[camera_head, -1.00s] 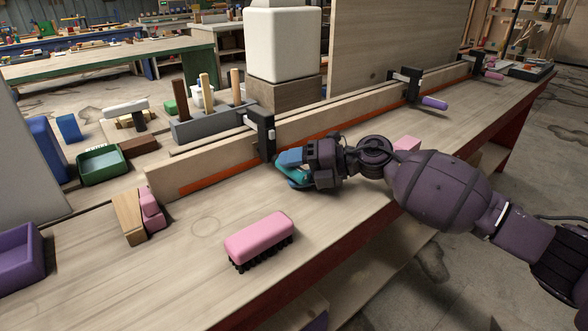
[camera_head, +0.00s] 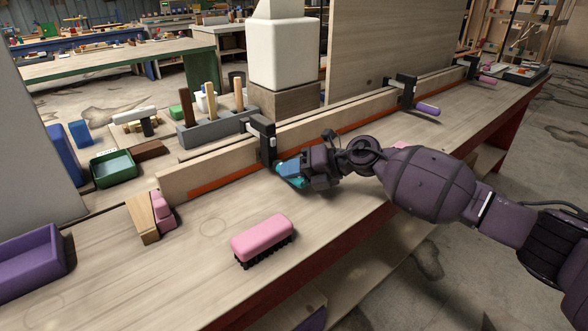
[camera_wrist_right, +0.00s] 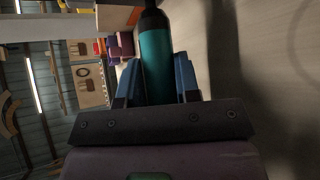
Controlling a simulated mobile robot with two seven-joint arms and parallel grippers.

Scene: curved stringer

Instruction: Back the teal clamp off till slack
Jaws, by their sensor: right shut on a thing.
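The teal clamp's dark frame (camera_head: 263,138) grips the pale wooden stringer (camera_head: 330,120) from above, left of the other clamps. Its teal handle (camera_wrist_right: 157,52) lies between the blue fingers of my right gripper (camera_wrist_right: 157,88) in the right wrist view. In the head view my right gripper (camera_head: 290,170) is shut on the handle, low in front of the stringer, and covers much of it. Whether the clamp's pad presses on the stringer is hidden. My left gripper is in neither view.
A pink brush (camera_head: 262,240) lies on the bench in front. A pink block (camera_head: 163,210) and wood wedge (camera_head: 141,219) sit at the stringer's left end. A clamp with a purple handle (camera_head: 427,110) is farther right. A purple tray (camera_head: 30,262) is at the left.

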